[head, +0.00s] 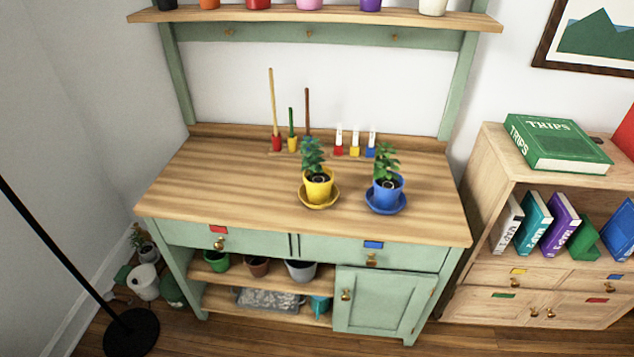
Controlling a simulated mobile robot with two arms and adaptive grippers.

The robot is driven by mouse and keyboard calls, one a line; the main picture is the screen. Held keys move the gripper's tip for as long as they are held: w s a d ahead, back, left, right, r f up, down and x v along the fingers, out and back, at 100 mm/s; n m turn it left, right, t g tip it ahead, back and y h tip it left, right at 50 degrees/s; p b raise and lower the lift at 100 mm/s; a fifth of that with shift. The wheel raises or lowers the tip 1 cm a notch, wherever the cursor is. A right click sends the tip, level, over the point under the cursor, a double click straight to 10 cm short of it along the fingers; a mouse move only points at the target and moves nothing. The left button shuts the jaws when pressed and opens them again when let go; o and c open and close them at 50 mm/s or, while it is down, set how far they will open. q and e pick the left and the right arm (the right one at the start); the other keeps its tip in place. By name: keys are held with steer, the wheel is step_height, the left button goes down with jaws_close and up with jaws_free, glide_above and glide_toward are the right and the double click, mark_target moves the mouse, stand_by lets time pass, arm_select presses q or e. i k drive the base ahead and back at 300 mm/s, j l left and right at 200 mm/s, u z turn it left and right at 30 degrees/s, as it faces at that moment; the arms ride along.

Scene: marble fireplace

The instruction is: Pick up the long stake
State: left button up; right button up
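Three upright stakes stand in small coloured holders at the back of the wooden bench top. The long stake (272,98) is the tallest, pale tan, in a red holder at the left of the row. A short green stake (291,121) stands beside it in a yellow holder. A brown stake (307,112) of middle height stands to its right; its base is partly hidden behind a plant. Neither of my grippers is in the head view.
A yellow pot on a yellow saucer (318,204) and a blue pot on a blue saucer (386,208) stand in front of the stakes. Small labelled holders (355,146) stand at right. The bench top's left part is clear. A shelf (320,19) with pots hangs above.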

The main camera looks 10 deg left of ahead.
mark_target(271, 73)
steer(key=i+j, duration=1.35)
steer(key=z, duration=0.8)
steer(key=k+l+u, duration=0.15)
steer(key=k, duration=0.2)
steer(key=k+l+u, duration=0.1)
steer(key=k+l, duration=0.15)
steer(key=k, duration=0.1)
